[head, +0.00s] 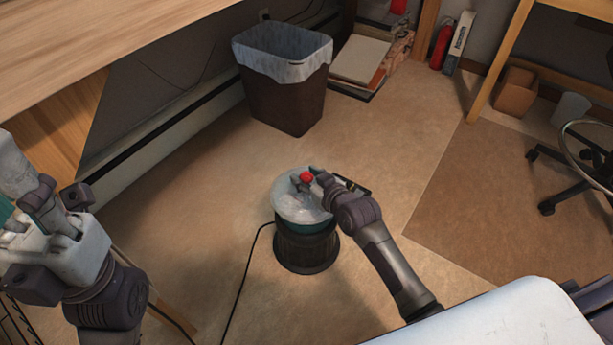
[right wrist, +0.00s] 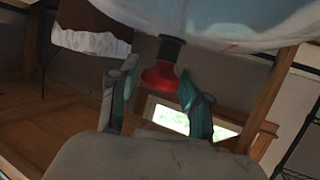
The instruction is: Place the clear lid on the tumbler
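The tumbler (head: 306,247) is a dark ribbed drum with a teal band near its top, upright on the floor in the middle of the head view. The round clear lid (head: 290,207) with a red knob (head: 306,177) lies over its top; I cannot tell whether it is fully seated. In the right wrist view the knob (right wrist: 160,76) hangs from the pale lid (right wrist: 230,22). My right gripper (head: 312,180) is at the knob, its fingers (right wrist: 158,90) open on either side of it. My left gripper (head: 22,195) is raised at the left, away from the tumbler; its fingers are partly cut off.
A lined waste bin (head: 288,105) stands behind the tumbler. A black cable (head: 246,272) runs along the floor from the tumbler. A wooden desk (head: 110,40) is at upper left, and a wheeled chair (head: 570,180) at right. The floor around the tumbler is mostly clear.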

